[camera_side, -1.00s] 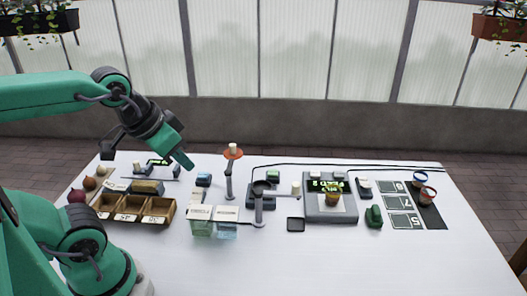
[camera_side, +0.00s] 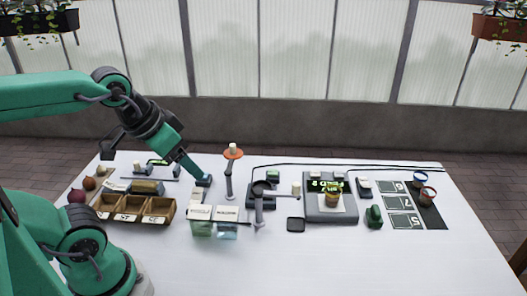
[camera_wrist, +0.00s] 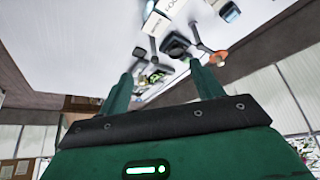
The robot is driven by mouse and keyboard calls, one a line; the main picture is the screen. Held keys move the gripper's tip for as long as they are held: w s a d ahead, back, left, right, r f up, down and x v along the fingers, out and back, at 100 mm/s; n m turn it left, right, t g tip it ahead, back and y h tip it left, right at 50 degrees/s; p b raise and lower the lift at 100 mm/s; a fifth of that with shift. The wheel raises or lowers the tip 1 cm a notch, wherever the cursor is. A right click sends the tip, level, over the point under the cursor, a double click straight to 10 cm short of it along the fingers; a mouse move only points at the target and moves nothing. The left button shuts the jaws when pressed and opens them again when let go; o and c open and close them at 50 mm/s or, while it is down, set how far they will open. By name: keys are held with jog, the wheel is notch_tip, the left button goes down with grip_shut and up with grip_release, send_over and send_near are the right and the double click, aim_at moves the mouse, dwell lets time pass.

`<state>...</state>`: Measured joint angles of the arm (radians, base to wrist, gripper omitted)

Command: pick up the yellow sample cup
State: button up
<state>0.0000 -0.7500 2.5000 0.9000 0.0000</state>
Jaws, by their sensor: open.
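A small yellowish cup-like object (camera_side: 333,198) sits on the grey device with a lit green display (camera_side: 326,186), right of the table's middle. It is the only yellow cup shape I can pick out, and it is small and partly lost in the glow. My gripper (camera_side: 203,179) is far to its left, above the table close to a small dark block with a blue top. In the wrist view, my two green fingers (camera_wrist: 160,72) stand apart with nothing held between them. I cannot make out the yellow cup in the wrist view.
A stand with an orange disc (camera_side: 233,154) and a dark-cupped post (camera_side: 260,188) stand between my gripper and the device. A wooden three-bin tray (camera_side: 137,217) is at left. The front table is clear.

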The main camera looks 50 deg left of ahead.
jog(key=w+d+r+m+g, duration=0.1)
jog(key=w+d+r+m, duration=0.15)
jog(key=w, duration=0.65)
jog(key=m+g, duration=0.4)
jog(key=g, duration=0.1)
send_over(333, 191)
jog(key=s, duration=0.2)
notch_tip(333, 191, down, 15)
jog(key=shift+w+d+f, duration=0.1)
jog(key=shift+d+f, duration=0.1)
jog(key=shift+f, duration=1.1)
jog(key=shift+w+d+f, duration=0.1)
jog(key=shift+d+f, duration=0.05)
jog(key=shift+f, duration=1.15)
jog(key=shift+d+f, duration=0.2)
jog(key=shift+f, duration=1.1)
jog(key=c, duration=1.1)
jog(key=shift+o, duration=0.2)
